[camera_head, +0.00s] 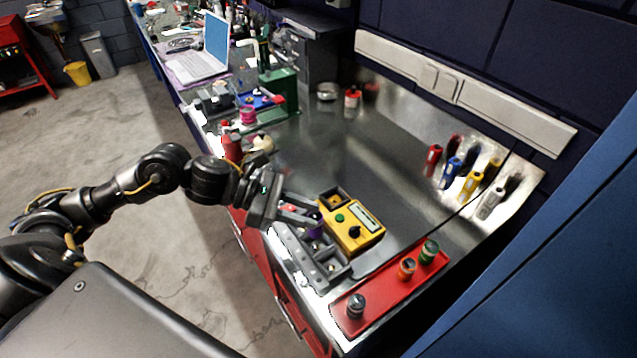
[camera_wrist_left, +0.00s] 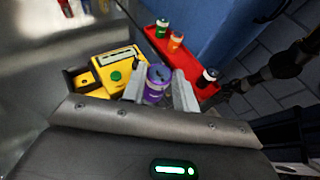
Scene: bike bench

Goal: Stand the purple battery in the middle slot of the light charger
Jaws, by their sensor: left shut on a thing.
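The purple battery (camera_wrist_left: 155,85) is upright between the fingers of my left gripper (camera_wrist_left: 160,90) in the wrist view. In the head view my left gripper (camera_head: 304,216) is shut on the purple battery (camera_head: 316,233), which is mostly hidden by the fingers. It is over or close to the grey slotted charger (camera_head: 325,268) at the bench's front edge. I cannot tell whether the battery touches the charger. The gripper and battery hide part of the slots. In the wrist view a dark arm, likely my right one, shows at the right; its gripper is unclear.
A yellow box (camera_head: 352,230) with a green button and dark knob stands beside the charger. A red tray (camera_head: 385,296) holds black, orange and green batteries. Several coloured bottles (camera_head: 465,183) stand at the back right. The metal bench top (camera_head: 385,150) behind is clear.

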